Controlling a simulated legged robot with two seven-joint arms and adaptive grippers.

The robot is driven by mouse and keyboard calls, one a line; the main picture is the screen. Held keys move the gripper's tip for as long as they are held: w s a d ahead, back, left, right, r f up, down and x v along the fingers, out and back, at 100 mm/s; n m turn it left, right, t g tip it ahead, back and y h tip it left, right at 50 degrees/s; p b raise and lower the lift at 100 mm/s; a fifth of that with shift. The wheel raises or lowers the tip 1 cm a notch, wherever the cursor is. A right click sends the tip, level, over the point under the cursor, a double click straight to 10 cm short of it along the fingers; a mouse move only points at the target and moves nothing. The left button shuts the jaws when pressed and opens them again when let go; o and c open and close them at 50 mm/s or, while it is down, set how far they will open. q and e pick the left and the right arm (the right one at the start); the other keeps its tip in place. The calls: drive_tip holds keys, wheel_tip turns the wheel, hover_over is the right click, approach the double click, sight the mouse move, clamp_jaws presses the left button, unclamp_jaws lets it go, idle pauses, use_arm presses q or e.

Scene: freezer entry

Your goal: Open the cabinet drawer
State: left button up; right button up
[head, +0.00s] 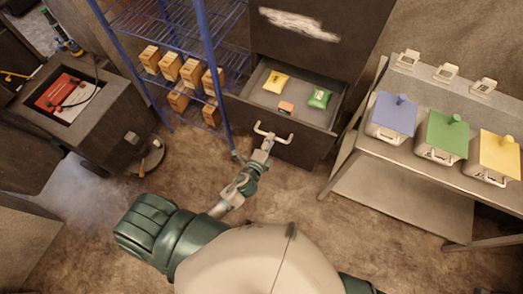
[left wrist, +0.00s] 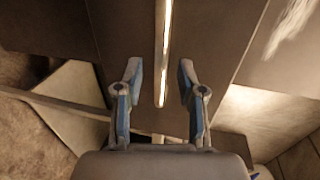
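The dark cabinet drawer (head: 262,113) is pulled out in the head view, its inside visible. It holds a yellow packet (head: 276,82), a green packet (head: 319,97) and a small orange item (head: 286,108). A pale bar handle (head: 283,138) is on its front. My left gripper (head: 267,144) is at the handle. In the left wrist view the two fingers (left wrist: 160,82) are apart, with the bright handle bar (left wrist: 162,50) between them and gaps visible on both sides. My right gripper is out of view.
A blue wire rack (head: 215,60) with several cartons stands left of the drawer. A metal table (head: 400,190) with blue-, green- and yellow-lidded containers is at the right. A dark cart (head: 105,110) is at the left. Floor in front of the drawer is clear.

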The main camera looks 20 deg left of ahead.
use_arm(q)
drive_tip(key=a+v, duration=0.1)
drive_tip(key=v, duration=0.7)
drive_tip(key=shift+s+a, duration=0.2)
drive_tip(key=shift+s, duration=0.15)
drive_tip(key=shift+d+f, duration=0.1)
drive_tip(key=shift+d, duration=0.35)
drive_tip(key=s+a+f+n+g, duration=0.2)
drive_tip(key=s+f+n+g, duration=0.15)
drive_tip(key=f, duration=1.05)
drive_tip(key=s+a+f+n+g, duration=0.1)
drive_tip(key=s+f+n+g, duration=0.25)
drive_tip(key=f, duration=1.15)
drive_tip(key=s+a+f+n+g, duration=0.2)
drive_tip(key=s+f+n+g, duration=0.1)
drive_tip(key=s+f, duration=0.6)
drive_tip(key=s+a+f+n+g, duration=0.2)
drive_tip(key=s+f+n+g, duration=0.2)
drive_tip(key=s+f, duration=0.6)
drive_tip(key=s+n, duration=0.2)
drive_tip(key=s, duration=0.6)
drive_tip(key=shift+s+g+y, duration=0.2)
drive_tip(key=shift+g+y, duration=0.1)
